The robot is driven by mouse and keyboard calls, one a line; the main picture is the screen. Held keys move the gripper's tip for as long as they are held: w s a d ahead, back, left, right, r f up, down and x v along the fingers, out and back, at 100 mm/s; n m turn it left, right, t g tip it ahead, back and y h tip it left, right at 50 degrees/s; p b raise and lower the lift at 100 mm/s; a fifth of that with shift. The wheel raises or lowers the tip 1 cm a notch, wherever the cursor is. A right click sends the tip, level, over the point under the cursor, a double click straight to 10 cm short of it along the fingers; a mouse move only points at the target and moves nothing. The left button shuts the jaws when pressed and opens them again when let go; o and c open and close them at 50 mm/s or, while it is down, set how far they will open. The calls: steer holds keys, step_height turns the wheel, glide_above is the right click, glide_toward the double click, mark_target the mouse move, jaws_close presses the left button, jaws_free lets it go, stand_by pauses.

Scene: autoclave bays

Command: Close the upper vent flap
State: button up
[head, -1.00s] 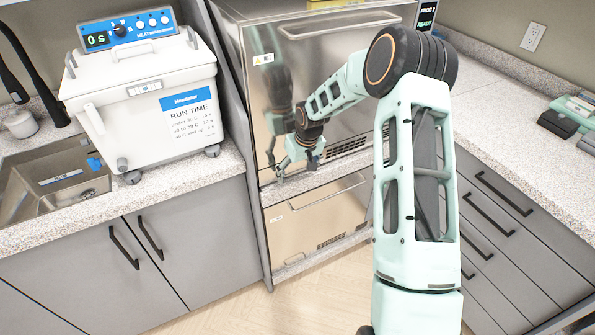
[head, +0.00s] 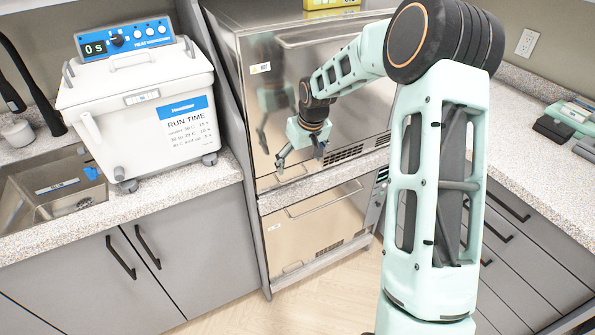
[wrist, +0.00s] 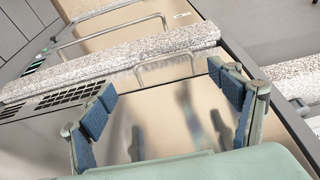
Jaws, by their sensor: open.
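The upper steel unit (head: 285,75) has a broad shiny front with a bar handle along its top and a dark slotted vent (head: 345,152) at its lower right; the vent also shows in the wrist view (wrist: 55,100). No separate flap can be told from this front, nor how far any flap stands open. My gripper (head: 300,160) is open and empty in front of the front's lower part, mirrored in the steel. In the wrist view, my gripper's (wrist: 163,98) blue pads stand wide apart over the steel, with a thin metal loop (wrist: 165,66) beyond them. Contact cannot be told.
A speckled ledge (wrist: 130,58) separates the upper unit from the lower steel unit (head: 290,235), which has its own bar handle. A white heated bath (head: 140,110) and a sink (head: 50,190) are at left. A counter (head: 530,115) with small boxes is at right.

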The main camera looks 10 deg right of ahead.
steer(key=shift+v, duration=1.15)
